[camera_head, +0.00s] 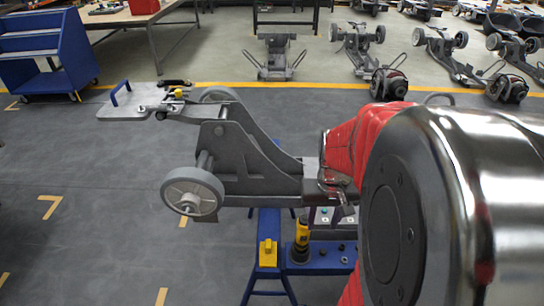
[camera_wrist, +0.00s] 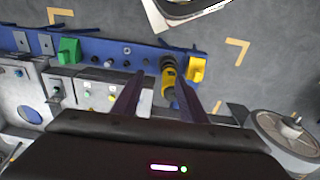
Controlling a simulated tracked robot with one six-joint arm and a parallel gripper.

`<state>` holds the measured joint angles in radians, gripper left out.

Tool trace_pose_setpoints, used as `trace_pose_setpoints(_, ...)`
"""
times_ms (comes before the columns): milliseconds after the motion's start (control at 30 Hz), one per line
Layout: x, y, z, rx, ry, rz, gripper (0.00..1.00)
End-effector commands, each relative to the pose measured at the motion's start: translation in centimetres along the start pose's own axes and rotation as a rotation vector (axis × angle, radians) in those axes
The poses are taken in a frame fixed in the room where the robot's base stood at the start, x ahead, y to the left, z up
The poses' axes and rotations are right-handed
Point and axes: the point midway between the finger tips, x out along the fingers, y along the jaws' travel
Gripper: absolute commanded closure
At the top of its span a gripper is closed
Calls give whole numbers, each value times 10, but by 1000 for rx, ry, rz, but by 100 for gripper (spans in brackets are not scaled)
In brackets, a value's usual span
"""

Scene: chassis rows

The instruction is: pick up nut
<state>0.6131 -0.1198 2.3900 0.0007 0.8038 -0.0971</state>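Which one is the task's nut I cannot tell. In the head view, small dark pieces (camera_head: 341,247) show on the right part of the blue tray (camera_head: 300,268). My gripper (camera_wrist: 158,98) is open, its two dark fingers apart with nothing held between them. It is above the tray's near edge, apart from the nuts. In the head view my arm covers much of this area.
A yellow-and-black tool (camera_wrist: 168,76) stands beside a yellow block (camera_wrist: 196,69) at the tray's right end. A green block (camera_wrist: 69,50) is farther left. The wheeled grey chassis (camera_head: 245,165) is close by.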

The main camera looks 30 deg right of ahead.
Motion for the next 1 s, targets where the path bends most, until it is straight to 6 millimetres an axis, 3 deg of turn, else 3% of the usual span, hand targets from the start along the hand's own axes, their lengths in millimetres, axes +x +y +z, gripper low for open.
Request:
trace_pose_setpoints(400, 85, 85, -9, 106, -113, -15, 61)
trace_pose_setpoints(600, 116, 114, -19, 77, -103, -16, 61)
trace_pose_setpoints(733, 120, 122, -30, 27, -72, -7, 61)
trace_pose_setpoints(1000, 120, 122, -31, 18, -67, -5, 61)
